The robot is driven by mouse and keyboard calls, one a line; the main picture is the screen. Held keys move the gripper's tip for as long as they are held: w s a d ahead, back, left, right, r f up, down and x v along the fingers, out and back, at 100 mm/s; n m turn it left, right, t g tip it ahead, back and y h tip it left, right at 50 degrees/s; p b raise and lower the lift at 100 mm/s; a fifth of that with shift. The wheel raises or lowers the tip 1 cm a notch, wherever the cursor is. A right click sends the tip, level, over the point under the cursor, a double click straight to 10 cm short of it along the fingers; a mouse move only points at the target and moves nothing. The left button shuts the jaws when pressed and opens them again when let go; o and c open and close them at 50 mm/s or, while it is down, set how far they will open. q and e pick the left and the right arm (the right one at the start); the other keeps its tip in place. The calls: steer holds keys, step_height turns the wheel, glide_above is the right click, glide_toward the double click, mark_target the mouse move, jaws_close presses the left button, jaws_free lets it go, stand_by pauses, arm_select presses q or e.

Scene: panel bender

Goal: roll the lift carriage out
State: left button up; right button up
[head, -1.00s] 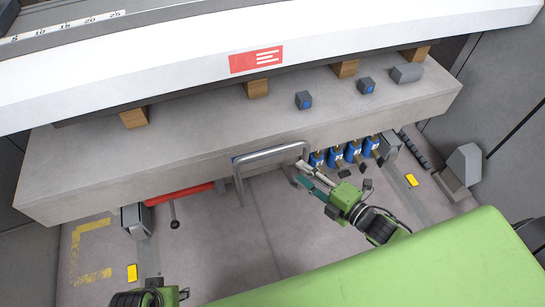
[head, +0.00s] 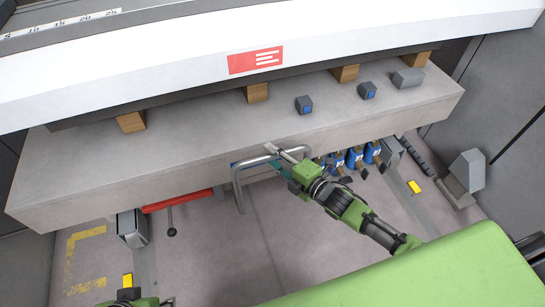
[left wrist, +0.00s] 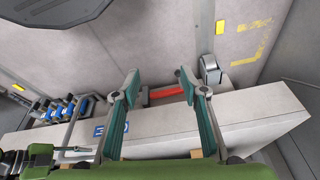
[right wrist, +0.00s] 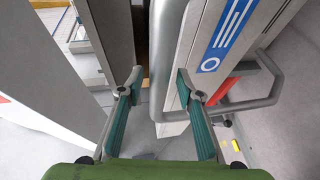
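The lift carriage (head: 110,175) is a long pale grey slab under the white machine beam. A bent grey tube handle (head: 239,190) stands out from its front face, and it also shows in the right wrist view (right wrist: 262,72). My right gripper (head: 279,155) is at the right part of the handle and covers some of it. In the right wrist view the right gripper (right wrist: 157,85) is open, with a handle bar between its fingers, nearer the right finger; contact cannot be told. My left gripper (left wrist: 158,80) is open and empty, at the lower left edge of the head view.
Blue cylinders (head: 355,157) stand under the carriage front, right of the handle. A red bar (head: 180,200) with a lever lies left of it. Wooden blocks (head: 257,93) and small dark blocks (head: 304,104) sit on top. The floor (head: 250,245) before the handle is clear.

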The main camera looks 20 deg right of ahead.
steer(key=shift+w+a, duration=0.1)
jaws_close()
